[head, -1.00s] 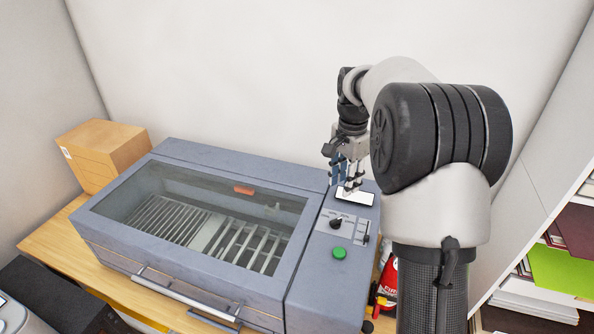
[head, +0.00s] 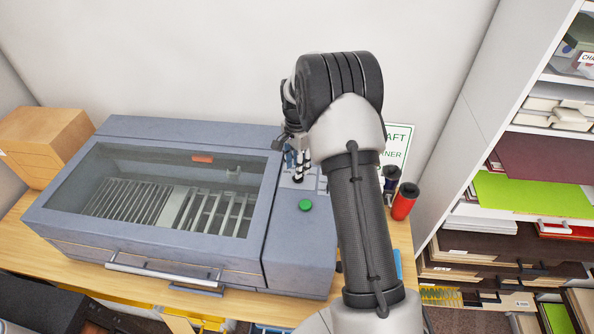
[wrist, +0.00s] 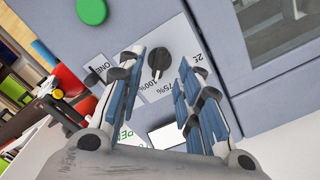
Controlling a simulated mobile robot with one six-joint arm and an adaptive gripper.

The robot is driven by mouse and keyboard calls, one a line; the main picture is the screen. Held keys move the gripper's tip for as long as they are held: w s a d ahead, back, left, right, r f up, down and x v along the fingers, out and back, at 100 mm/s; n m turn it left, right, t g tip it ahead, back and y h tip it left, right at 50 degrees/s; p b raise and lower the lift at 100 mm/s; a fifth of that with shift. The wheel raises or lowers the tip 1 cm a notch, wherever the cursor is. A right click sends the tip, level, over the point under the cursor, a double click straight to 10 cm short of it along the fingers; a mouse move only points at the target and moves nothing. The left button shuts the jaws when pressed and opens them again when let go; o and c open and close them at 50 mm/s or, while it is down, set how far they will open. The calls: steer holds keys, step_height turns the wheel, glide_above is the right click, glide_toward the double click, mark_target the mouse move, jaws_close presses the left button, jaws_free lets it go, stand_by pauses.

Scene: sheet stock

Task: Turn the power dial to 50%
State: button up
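The power dial (wrist: 161,58) is a black knob with a pale pointer mark on a light label plate, seen in the wrist view. The figures 100% and 75% are printed beside it, and part of another figure shows at the right. The pointer end lies toward the 100% and 75% side; its exact setting is hard to read. My gripper (wrist: 160,66) is open, with one blue-padded finger on each side of the dial. I see no contact with the knob. In the head view my gripper (head: 297,163) is over the control panel and hides most of the dial.
The grey machine (head: 190,134) with a clear lid fills the left of the bench. A green button (head: 305,205) sits in front of the dial. A red container (head: 404,202) stands right of my arm. A cardboard box (head: 45,145) is at far left, shelves (head: 510,185) at right.

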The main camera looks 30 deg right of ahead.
steer(key=shift+f, duration=1.9)
steer(key=shift+c, duration=0.5)
jaws_close()
